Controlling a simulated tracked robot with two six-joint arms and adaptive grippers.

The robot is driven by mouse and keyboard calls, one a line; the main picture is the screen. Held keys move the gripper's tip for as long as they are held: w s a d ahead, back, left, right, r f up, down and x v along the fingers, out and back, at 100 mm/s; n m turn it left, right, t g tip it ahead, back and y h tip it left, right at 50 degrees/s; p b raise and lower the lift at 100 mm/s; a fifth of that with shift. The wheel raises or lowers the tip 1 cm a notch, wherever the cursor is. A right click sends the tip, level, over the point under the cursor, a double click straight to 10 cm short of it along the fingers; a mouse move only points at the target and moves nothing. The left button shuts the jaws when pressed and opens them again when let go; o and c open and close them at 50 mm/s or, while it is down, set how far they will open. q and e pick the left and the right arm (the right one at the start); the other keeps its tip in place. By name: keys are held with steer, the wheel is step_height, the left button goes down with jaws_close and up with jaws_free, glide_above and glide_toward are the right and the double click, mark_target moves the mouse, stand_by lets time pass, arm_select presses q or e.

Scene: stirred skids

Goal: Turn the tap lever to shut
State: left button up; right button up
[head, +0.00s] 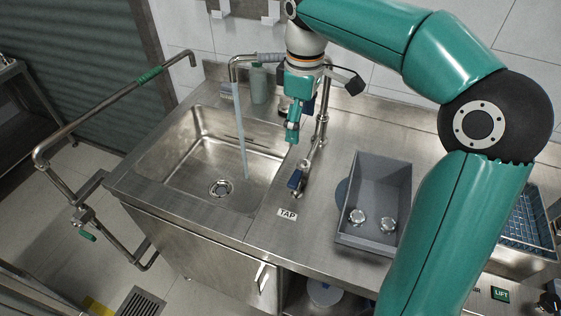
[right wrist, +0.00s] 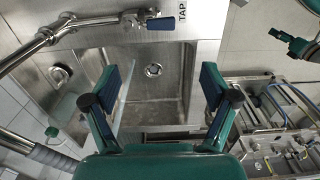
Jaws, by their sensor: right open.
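The tap lever (head: 295,179) has a blue grip and sits on the steel counter just right of the sink, behind the white TAP label (head: 287,214). In the right wrist view the blue lever (right wrist: 163,23) lies along the pipe at the top. Water (head: 240,135) runs from the spout into the sink. My right gripper (head: 292,132) is open and empty above the sink's right edge, behind the lever and apart from it. In the right wrist view its fingers (right wrist: 168,85) spread wide over the sink. A teal part (right wrist: 300,45), probably my left gripper, is cut off at the right.
The sink (head: 150,165) lies left of the tap. A grey bin (head: 375,195) with two shiny round pieces stands to the right. The upright pipe (head: 322,120) is close to my right gripper. A bottle (head: 259,85) stands behind the sink. The counter around the label is clear.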

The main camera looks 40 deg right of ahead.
mark_target(296, 177)
step_height(296, 177, down, 17)
steer(key=shift+a+r, duration=0.15)
stand_by(0.4)
steer(key=shift+c, duration=0.3)
